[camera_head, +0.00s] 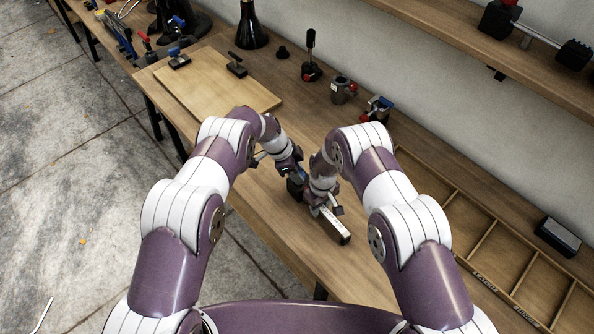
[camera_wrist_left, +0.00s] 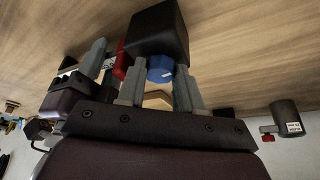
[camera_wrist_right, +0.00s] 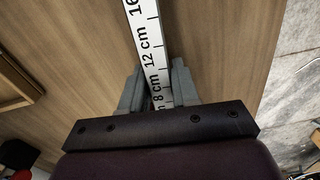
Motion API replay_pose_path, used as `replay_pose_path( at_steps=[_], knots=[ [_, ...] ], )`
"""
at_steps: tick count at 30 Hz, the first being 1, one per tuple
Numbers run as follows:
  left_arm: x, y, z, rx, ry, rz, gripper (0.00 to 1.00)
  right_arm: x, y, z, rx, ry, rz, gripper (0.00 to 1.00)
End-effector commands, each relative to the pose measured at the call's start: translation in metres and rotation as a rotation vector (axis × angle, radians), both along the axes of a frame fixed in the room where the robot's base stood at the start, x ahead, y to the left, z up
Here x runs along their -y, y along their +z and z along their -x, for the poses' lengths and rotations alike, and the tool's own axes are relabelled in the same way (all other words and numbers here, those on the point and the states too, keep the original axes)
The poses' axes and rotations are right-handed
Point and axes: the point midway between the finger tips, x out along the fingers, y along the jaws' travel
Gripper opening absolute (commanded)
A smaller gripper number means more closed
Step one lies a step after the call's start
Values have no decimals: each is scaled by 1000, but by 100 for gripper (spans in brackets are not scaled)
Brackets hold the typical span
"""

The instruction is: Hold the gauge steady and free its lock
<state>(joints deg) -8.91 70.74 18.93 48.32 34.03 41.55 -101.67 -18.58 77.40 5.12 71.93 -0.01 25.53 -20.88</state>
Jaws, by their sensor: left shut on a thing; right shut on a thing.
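The gauge lies over the bench. Its white scale beam with centimetre marks (camera_wrist_right: 147,45) runs away from my right gripper in the right wrist view, and its far end (camera_head: 337,229) shows in the head view. Its black block (camera_wrist_left: 158,28) has a blue knob (camera_wrist_left: 160,68) and a red part (camera_wrist_left: 121,62) beside it. My left gripper (camera_head: 292,176) is shut on the blue knob, with a finger on either side. My right gripper (camera_head: 323,208) is shut on the scale beam, close beside my left gripper. The fingers hide part of the beam.
A wooden board (camera_head: 217,82) with small tools lies at the far left of the bench. A divided wooden tray (camera_head: 487,255) is at right.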

Motion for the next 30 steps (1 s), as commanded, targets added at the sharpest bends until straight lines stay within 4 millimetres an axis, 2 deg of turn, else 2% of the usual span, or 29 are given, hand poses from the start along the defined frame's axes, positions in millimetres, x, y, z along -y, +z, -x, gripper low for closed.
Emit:
replay_pose_path(
  at_steps=[30],
  knots=[
    [5, 0, 7, 0, 911, -4, 4, 0, 0, 0, -1, 0, 1, 0]
  ],
)
